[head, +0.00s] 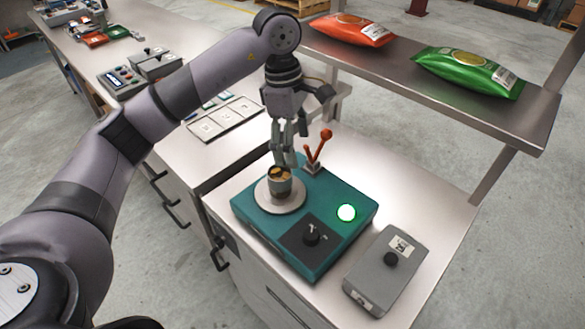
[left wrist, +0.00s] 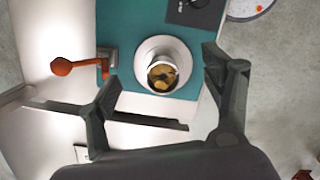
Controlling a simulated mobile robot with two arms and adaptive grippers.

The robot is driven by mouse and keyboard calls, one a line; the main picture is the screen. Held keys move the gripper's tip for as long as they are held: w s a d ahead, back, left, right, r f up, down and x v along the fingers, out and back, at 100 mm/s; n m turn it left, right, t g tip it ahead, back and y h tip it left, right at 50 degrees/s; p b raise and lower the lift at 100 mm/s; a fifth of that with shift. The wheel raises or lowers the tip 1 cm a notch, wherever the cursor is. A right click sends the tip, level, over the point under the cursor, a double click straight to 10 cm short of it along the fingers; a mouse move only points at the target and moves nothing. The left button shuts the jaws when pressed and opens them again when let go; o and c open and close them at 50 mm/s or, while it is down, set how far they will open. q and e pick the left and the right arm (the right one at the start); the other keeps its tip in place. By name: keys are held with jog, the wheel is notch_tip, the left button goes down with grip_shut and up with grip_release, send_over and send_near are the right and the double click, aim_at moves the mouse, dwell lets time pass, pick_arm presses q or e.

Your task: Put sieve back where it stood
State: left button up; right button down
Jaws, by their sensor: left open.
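A small grey metal cup (head: 279,182) with brown and yellow pieces in it stands upright on a white round plate (head: 268,203) on the teal device (head: 330,205). It may be the sieve; I cannot tell for sure. The cup also shows in the left wrist view (left wrist: 162,75), between and beyond the spread fingers. My left gripper (head: 286,157) is open and empty, pointing down just above the cup, apart from it as far as I can tell. My right gripper is not in view.
An orange-red lever (head: 319,146) stands close behind the cup. A shelf (head: 400,75) holds orange (head: 352,28) and green (head: 467,71) bags.

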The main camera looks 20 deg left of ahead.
aim_at(280, 173)
pick_arm(q)
jog(key=a+r+y, duration=0.2)
jog(key=a, duration=0.2)
jog(key=f+p, duration=0.2)
jog(key=f, duration=0.9)
jog(key=shift+w+f+p, duration=0.1)
jog(key=shift+w+p, duration=0.1)
jog(key=shift+p, duration=0.1)
jog(key=shift+f, duration=0.3)
notch_tip(280, 173, down, 5)
jog(key=p, duration=0.3)
jog(key=shift+r, duration=0.1)
jog(key=shift+f, duration=0.35)
jog(key=shift+c, duration=0.3)
jog(key=shift+c, duration=1.4)
jog(key=shift+r, duration=0.1)
jog(key=c, duration=1.3)
